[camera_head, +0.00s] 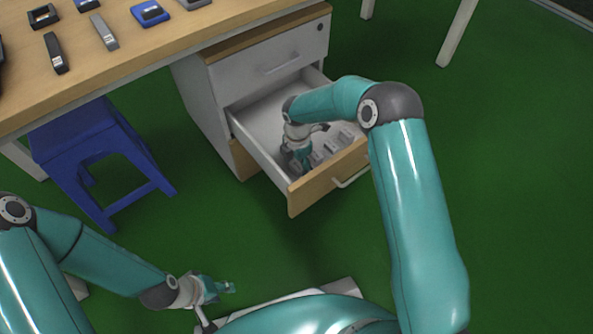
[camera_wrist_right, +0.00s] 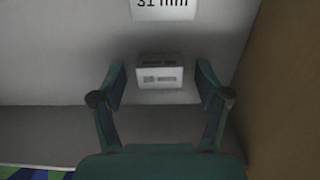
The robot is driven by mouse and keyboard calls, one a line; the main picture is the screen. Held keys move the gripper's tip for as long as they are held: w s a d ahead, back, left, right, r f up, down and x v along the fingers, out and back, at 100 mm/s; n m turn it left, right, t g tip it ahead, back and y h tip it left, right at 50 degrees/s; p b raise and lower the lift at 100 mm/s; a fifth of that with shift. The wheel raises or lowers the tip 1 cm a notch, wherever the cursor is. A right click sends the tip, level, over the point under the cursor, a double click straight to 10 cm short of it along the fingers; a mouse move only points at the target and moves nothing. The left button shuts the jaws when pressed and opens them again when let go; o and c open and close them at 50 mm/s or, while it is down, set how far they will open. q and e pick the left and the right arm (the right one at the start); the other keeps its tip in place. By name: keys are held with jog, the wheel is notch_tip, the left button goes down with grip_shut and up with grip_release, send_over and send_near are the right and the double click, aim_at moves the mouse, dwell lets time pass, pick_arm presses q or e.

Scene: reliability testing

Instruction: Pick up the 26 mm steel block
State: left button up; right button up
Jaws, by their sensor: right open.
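My right gripper (camera_head: 303,164) reaches down into the open drawer (camera_head: 258,160) in the head view. In the right wrist view, it is open (camera_wrist_right: 160,68), with a light grey block (camera_wrist_right: 160,74) between the fingertips and a gap on each side. The block's front has small print that I cannot read. A white label reading "31 mm" (camera_wrist_right: 163,8) lies beyond it; I cannot tell which block is the 26 mm one. Several small grey blocks (camera_head: 331,147) sit in the drawer. My left gripper (camera_head: 228,287) is low at the left, away from the drawer; its jaw state is unclear.
The wooden drawer front (camera_head: 310,191) and the side walls bound the space around my right gripper. The white cabinet (camera_head: 205,110) stands by a table (camera_head: 130,55) carrying small tools. A blue stool (camera_head: 95,150) stands left. Green floor is free on the right.

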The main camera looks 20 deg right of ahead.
jog(key=shift+c, duration=0.3)
jog(key=c, duration=1.4)
jog(key=shift+o, duration=0.2)
